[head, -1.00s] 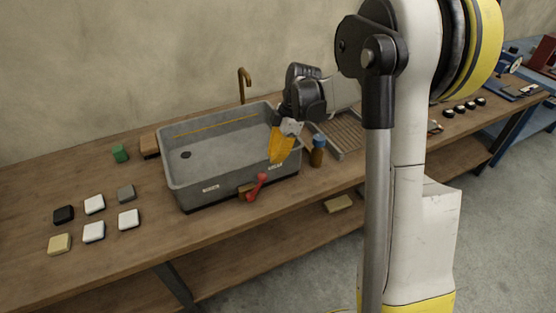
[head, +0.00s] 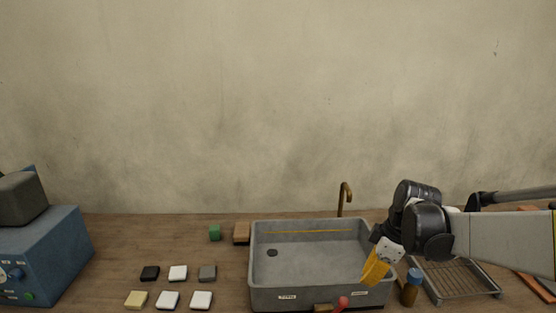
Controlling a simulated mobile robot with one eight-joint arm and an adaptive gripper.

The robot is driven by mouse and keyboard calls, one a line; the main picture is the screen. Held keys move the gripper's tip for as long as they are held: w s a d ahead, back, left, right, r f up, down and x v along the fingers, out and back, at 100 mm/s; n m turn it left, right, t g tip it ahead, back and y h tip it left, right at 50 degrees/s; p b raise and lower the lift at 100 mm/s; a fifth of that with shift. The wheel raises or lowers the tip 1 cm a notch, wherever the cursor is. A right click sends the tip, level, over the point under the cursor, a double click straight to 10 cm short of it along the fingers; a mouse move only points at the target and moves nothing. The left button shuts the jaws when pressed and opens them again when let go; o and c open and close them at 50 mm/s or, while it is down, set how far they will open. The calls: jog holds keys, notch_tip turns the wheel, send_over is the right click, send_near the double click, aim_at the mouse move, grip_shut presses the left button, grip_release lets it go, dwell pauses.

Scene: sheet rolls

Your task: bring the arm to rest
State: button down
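My arm reaches in from the right edge of the head view. My gripper (head: 375,268), with yellow fingers below a black and white wrist, points down and slightly left. It hangs over or in front of the right front corner of the grey sink basin (head: 262,298); the exact height is unclear. The fingers appear as one yellow wedge, so I cannot tell whether they are open or shut. No held object can be made out.
A brown bottle with a blue cap (head: 410,288) stands close right of the gripper. A drying rack (head: 462,295) is farther right. A red-ended tool (head: 342,303) is at the basin's front. A brass tap (head: 344,195) rises behind. Several small blocks (head: 178,272) and a blue machine (head: 50,255) are left.

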jog(key=s+a+r+m+t+h, duration=0.1)
jog(key=s+a+r+m+t, duration=0.1)
jog(key=s+m, duration=0.4)
jog(key=s+a+r+m+t+h+b, duration=0.1)
jog(key=s+m, duration=0.5)
jog(key=s, duration=0.6)
jog(key=shift+a+r+m+t, duration=0.4)
jog(key=shift+a+r+t, duration=0.25)
jog(key=shift+a+t, duration=0.6)
